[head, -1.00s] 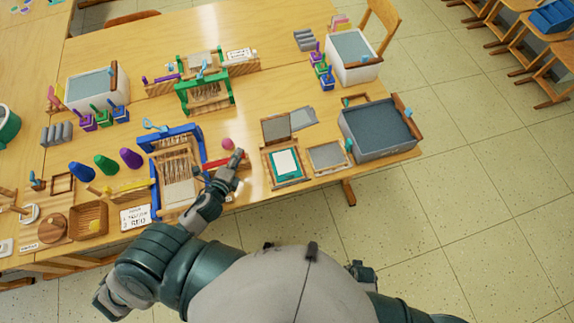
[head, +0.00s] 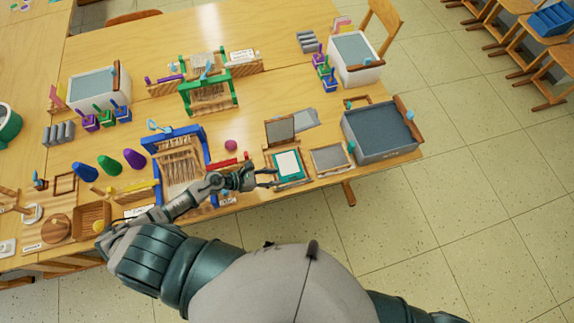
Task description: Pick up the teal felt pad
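The teal felt pad (head: 277,168) lies in a small wooden frame near the table's front edge, with a white sheet covering its middle. Its teal border shows around the sheet. My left gripper (head: 276,178) is at the pad's left front corner in the picture. Its two fingers point right toward the pad and are apart, with nothing seen between them. I cannot tell whether a finger touches the pad. My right gripper is not in view.
A blue loom (head: 178,160), a red bar (head: 222,163) and a pink ball (head: 231,145) are to the left.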

